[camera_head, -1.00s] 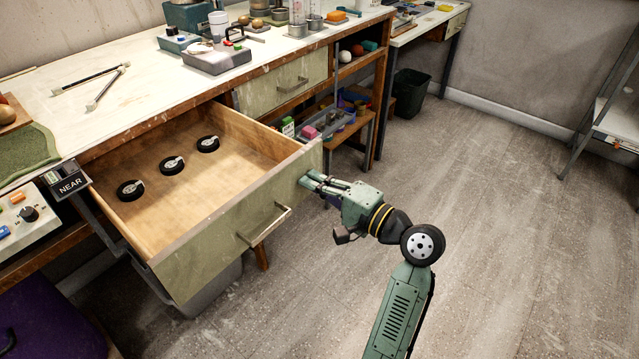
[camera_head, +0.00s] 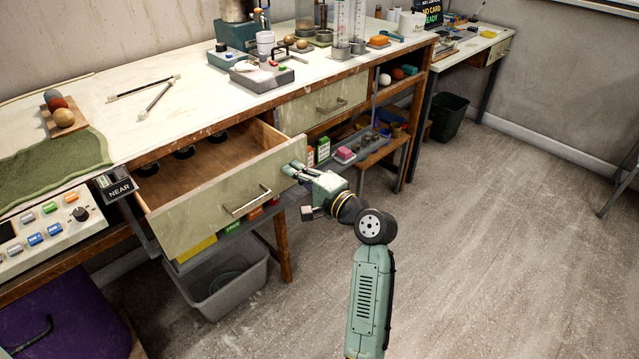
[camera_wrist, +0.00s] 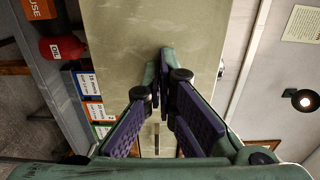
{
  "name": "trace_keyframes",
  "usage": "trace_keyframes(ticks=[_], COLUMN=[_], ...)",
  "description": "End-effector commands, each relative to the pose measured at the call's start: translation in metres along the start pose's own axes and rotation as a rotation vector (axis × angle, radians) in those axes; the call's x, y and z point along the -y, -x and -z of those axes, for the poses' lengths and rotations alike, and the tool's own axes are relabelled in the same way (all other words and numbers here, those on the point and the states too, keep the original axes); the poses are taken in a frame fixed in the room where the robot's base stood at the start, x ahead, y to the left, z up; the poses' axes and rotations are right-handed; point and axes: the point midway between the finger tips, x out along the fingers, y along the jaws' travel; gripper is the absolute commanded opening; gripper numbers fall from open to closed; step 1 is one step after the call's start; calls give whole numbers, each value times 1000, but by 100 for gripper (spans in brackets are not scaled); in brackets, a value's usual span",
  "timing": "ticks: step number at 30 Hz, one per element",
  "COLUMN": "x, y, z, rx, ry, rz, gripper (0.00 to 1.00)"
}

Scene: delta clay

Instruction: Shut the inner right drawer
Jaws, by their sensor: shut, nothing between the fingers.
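A drawer with a pale green front (camera_head: 215,213) and a bar handle stands partly open under the workbench; I take it as the task's drawer. Several black wheels lie toward its back, partly hidden under the bench top. My gripper (camera_head: 290,170) is shut and empty, with its fingertips at the right end of the drawer front, seemingly touching it. In the wrist view the closed fingers (camera_wrist: 165,75) point at the pale drawer front (camera_wrist: 130,35). Exact contact is hard to tell.
A second drawer (camera_head: 322,103) to the right is closed. A NEAR sign (camera_head: 118,188) and a control panel (camera_head: 45,228) sit at the left. A grey bin (camera_head: 230,290) stands below the open drawer. Open floor (camera_head: 480,240) lies to the right.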

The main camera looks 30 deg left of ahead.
Motion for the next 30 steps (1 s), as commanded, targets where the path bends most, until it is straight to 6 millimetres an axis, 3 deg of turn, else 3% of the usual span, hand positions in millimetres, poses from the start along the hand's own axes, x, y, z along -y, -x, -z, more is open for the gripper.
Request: trace_keyframes(ticks=[6, 15, 21, 30], x=[1, 0, 0, 0], y=[-63, -130, -157, -170], z=[-1, -1, 0, 0], rx=[4, 3, 1, -1], ry=[2, 2, 1, 1], rz=[-1, 0, 0, 1], gripper=[0, 0, 0, 0])
